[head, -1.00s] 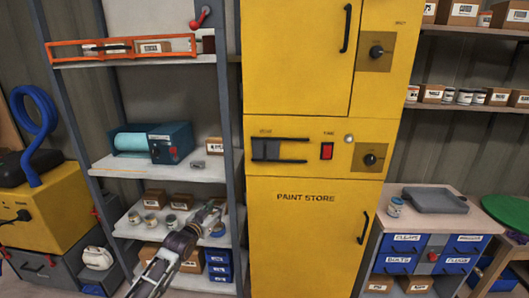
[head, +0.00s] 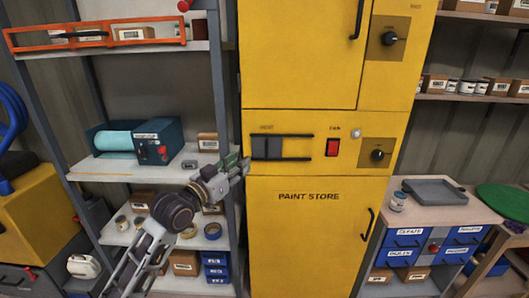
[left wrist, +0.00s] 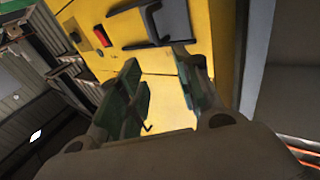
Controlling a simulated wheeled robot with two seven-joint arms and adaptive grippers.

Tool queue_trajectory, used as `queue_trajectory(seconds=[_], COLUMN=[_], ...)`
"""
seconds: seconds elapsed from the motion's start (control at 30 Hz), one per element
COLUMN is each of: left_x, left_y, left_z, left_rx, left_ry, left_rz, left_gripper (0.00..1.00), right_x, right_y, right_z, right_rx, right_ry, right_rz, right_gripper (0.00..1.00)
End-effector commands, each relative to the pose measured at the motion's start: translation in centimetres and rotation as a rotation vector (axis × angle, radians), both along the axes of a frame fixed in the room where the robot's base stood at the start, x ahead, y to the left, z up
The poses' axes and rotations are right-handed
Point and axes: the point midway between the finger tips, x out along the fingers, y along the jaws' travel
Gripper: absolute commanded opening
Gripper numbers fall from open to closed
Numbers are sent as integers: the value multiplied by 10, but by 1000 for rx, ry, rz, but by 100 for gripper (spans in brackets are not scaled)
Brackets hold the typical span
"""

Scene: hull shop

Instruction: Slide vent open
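The vent's dark grey sliding plate (head: 267,147) sits at the left end of two black horizontal rails on the yellow paint store cabinet (head: 300,235). The rails run on to its right over bare yellow panel. My left gripper (head: 241,165) is just left of the plate and slightly below it, by the cabinet's left edge. In the left wrist view its two fingers (left wrist: 158,72) are spread with nothing between them. The vent plate (left wrist: 168,20) shows beyond the fingertips there, apart from them. My right gripper is in neither view.
A red switch (head: 332,147), a small round lamp (head: 356,133) and a black knob (head: 377,154) are right of the vent. A grey shelf post (head: 227,120) stands close behind my left gripper. Shelves with a teal machine (head: 145,140) and boxes are at left.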

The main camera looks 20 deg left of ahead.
Motion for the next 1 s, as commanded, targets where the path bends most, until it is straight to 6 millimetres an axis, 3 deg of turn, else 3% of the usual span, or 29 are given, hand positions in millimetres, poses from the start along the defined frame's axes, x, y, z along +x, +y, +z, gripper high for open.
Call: queue_trajectory(seconds=[0.3, 1.0], left_x=[1, 13], left_y=[-2, -4], left_z=[-16, -16], left_rx=[-3, -5], left_ry=[72, 73], left_rz=[-11, -8], left_gripper=[34, 34], right_x=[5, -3], right_y=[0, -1], right_z=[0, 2], right_rx=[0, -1], right_ry=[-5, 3], right_rz=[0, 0], right_gripper=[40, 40])
